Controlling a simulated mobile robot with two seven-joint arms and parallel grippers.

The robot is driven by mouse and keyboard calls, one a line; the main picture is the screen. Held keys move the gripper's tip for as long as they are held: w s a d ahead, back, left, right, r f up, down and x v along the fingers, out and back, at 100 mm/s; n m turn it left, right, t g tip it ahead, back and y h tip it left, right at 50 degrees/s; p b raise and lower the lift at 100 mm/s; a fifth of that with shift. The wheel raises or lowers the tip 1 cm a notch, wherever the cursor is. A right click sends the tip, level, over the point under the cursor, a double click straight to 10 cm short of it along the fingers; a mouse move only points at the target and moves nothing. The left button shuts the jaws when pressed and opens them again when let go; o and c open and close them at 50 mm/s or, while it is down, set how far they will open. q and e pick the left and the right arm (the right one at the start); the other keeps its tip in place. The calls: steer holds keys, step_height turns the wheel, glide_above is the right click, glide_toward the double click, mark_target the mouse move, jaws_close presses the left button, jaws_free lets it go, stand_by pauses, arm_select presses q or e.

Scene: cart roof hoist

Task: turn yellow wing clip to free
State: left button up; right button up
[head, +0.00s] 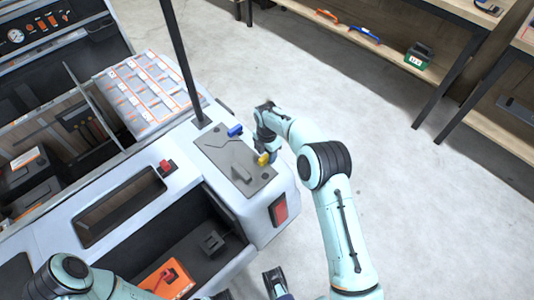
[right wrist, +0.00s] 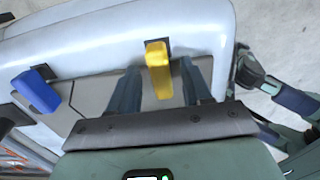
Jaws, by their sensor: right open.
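The yellow wing clip (head: 263,159) stands on a grey plate (head: 229,162) at the cart's corner. My right gripper (head: 268,153) is at this clip, coming from the floor side. In the right wrist view, the yellow clip (right wrist: 159,66) stands between its two spread fingers, with a gap visible on each side. The gripper is open and holds nothing. The blue wing clip (head: 236,130) sits at the plate's far edge; it also shows in the right wrist view (right wrist: 36,90). Only dark parts of what may be my left gripper show at the bottom edge of the head view.
A dark post (head: 182,62) rises from the cart near the plate. A red clip (head: 167,166) sits left of the plate. An orange case (head: 168,279) lies in the cart's open bay. Shelves (head: 378,66) stand at the back right, with clear floor between.

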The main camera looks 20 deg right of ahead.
jaws_close()
stand_by(0.4)
steer(key=m, duration=0.4)
steer(key=shift+w+p, duration=0.25)
steer(key=shift+p, duration=0.05)
steer(key=m, duration=0.4)
steer(key=shift+w+m, duration=0.2)
steer(key=shift+m, duration=0.1)
steer(key=m, duration=0.4)
steer(key=shift+w+d+p, duration=0.15)
steer(key=shift+w+p, duration=0.05)
steer(key=shift+p, duration=0.2)
steer(key=m, duration=0.5)
steer(key=shift+w+d, duration=0.15)
steer(key=shift+d, duration=0.05)
steer(key=shift+m, duration=0.3)
